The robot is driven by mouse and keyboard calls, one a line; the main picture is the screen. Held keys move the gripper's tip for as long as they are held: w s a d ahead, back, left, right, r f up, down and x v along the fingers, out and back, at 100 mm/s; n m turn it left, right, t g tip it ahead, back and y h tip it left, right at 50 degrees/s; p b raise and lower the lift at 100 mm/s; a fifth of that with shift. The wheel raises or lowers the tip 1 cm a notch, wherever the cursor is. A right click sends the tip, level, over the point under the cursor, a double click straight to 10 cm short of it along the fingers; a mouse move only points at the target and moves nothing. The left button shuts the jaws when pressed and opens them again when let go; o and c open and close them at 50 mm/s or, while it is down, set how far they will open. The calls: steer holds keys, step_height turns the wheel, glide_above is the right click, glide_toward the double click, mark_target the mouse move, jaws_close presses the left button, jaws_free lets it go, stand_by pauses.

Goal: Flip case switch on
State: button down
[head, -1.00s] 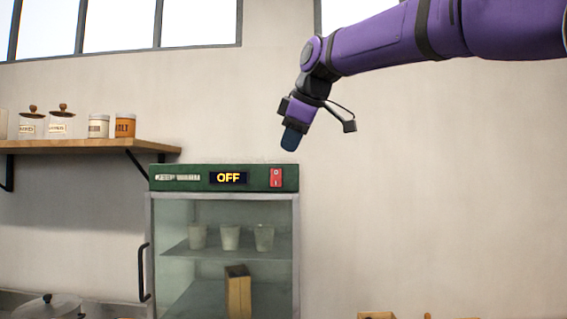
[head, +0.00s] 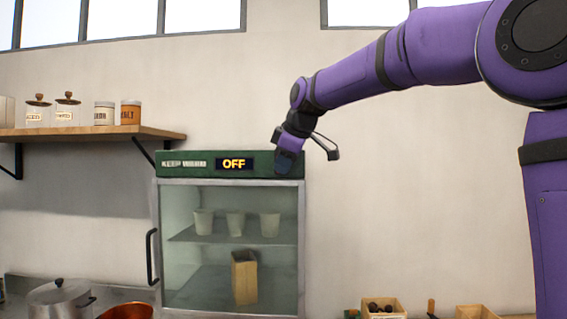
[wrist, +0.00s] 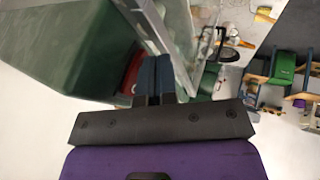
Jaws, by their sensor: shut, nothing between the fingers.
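The glass-fronted case has a green top panel (head: 200,164) whose display (head: 234,164) reads OFF in yellow. My gripper (head: 286,160) is at the right end of this panel, shut and empty, and hides the red switch in the head view. In the wrist view the shut fingertips (wrist: 154,62) point at the panel's front, and part of the red switch (wrist: 131,72) shows just left of them. I cannot tell whether the fingers touch the switch.
Inside the case, several cups (head: 236,224) stand on a shelf above a paper bag (head: 244,276). A wall shelf (head: 80,133) with jars is at left. A pot (head: 60,297) and a crate of chestnuts (head: 382,308) sit low. The wall right of the case is clear.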

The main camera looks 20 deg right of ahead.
steer(key=shift+w, duration=0.1)
steer(key=shift+w+d+f, duration=0.1)
steer(key=shift+w+d, duration=0.05)
steer(key=shift+w, duration=0.05)
stand_by(0.5)
steer(key=shift+r, duration=0.95)
